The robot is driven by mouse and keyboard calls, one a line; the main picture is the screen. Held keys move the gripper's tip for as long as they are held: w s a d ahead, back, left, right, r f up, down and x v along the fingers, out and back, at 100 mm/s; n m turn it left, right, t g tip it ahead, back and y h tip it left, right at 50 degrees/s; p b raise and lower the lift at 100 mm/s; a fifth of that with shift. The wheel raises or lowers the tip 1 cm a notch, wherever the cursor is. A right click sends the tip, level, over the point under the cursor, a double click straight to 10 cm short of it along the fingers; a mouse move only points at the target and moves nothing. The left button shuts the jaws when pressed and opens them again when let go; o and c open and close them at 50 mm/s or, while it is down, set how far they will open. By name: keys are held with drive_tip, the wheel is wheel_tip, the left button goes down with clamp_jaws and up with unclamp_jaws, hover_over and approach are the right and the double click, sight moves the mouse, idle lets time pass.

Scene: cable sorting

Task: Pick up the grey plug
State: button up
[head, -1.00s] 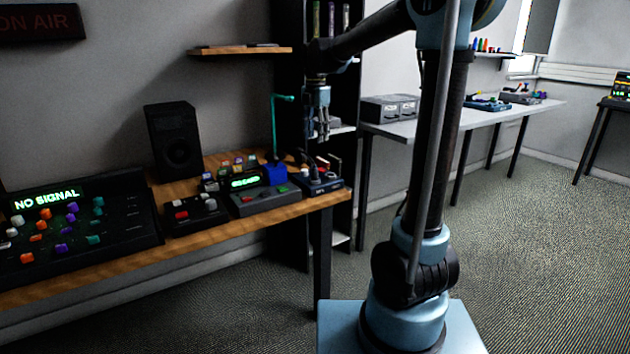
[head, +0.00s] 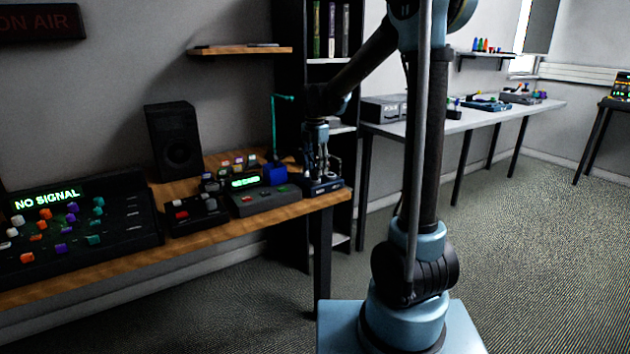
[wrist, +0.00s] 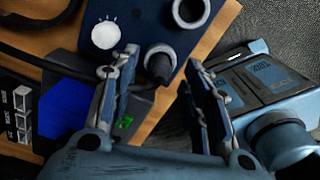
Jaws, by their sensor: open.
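A dark blue box (head: 325,187) sits at the right end of the wooden table in the head view. In the wrist view the box (wrist: 135,18) carries a white round knob and a grey cylindrical plug (wrist: 159,66) seated in its face. My gripper (wrist: 161,57) is open, one finger on each side of this plug, with nothing gripped. I cannot tell whether the fingers touch it. In the head view my gripper (head: 320,168) is just above the box and hides part of it. The plug cannot be made out there.
A grey box with a green display (head: 262,200) and a blue block (head: 276,174) stand left of the dark blue box. A dark cable (wrist: 50,65) runs at left. The table's front edge is close.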

drive_tip(key=shift+f, duration=0.45)
clamp_jaws()
drive_tip(key=shift+r, duration=0.1)
